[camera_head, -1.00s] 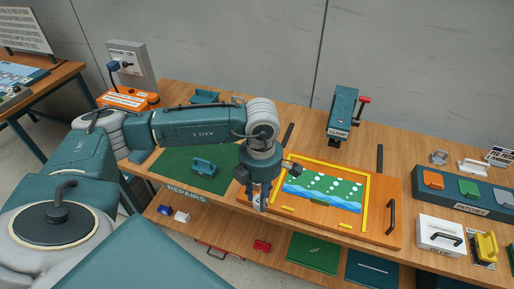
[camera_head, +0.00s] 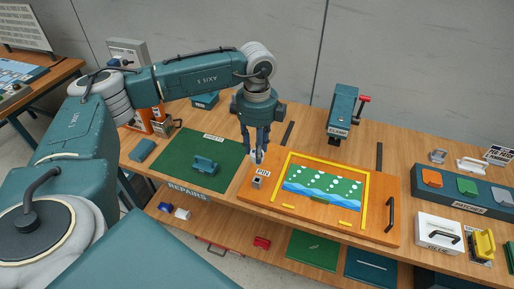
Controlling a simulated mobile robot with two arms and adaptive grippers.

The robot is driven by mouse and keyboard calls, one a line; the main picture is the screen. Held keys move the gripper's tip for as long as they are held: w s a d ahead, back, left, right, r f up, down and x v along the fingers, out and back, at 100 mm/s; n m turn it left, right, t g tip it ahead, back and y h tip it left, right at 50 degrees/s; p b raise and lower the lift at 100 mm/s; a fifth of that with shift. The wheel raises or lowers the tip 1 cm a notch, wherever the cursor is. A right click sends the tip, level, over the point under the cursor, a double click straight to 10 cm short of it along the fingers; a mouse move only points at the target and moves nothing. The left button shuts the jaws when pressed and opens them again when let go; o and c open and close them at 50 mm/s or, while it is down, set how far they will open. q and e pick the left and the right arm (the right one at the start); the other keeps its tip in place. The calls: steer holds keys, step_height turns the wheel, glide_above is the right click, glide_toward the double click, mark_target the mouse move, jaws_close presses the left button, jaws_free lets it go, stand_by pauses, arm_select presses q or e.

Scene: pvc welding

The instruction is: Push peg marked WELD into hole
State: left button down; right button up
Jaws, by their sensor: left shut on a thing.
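My left gripper (camera_head: 256,155) points down and is shut on a small pale peg (camera_head: 257,158), mostly hidden between the fingertips. No WELD marking can be read on it. Just below, on the left part of the orange board (camera_head: 385,238), is a label reading PIN (camera_head: 263,173). A small grey piece with a dark spot (camera_head: 257,182) sits beside that label; I cannot tell whether the spot is a hole. The held peg appears to be above the board. My right gripper is not in view.
A green mat (camera_head: 170,172) with a teal handled block (camera_head: 205,165) lies to the left. A clamp (camera_head: 342,112) stands behind the board. A patch rack (camera_head: 455,200) and a white glue box (camera_head: 438,232) are at the right.

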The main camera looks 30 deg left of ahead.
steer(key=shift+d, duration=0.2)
arm_select(q)
steer(key=shift+f, duration=0.1)
steer(key=shift+f+b, duration=0.85)
steer(key=shift+f, duration=0.05)
steer(key=shift+f+b, duration=1.3)
steer(key=shift+f, duration=0.55)
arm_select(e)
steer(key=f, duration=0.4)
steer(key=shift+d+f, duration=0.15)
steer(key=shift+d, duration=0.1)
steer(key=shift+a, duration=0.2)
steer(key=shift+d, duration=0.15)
arm_select(q)
steer(key=shift+f, duration=0.25)
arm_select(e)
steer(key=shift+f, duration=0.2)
arm_select(q)
steer(key=shift+f+b, duration=1.5)
steer(key=shift+f, duration=0.3)
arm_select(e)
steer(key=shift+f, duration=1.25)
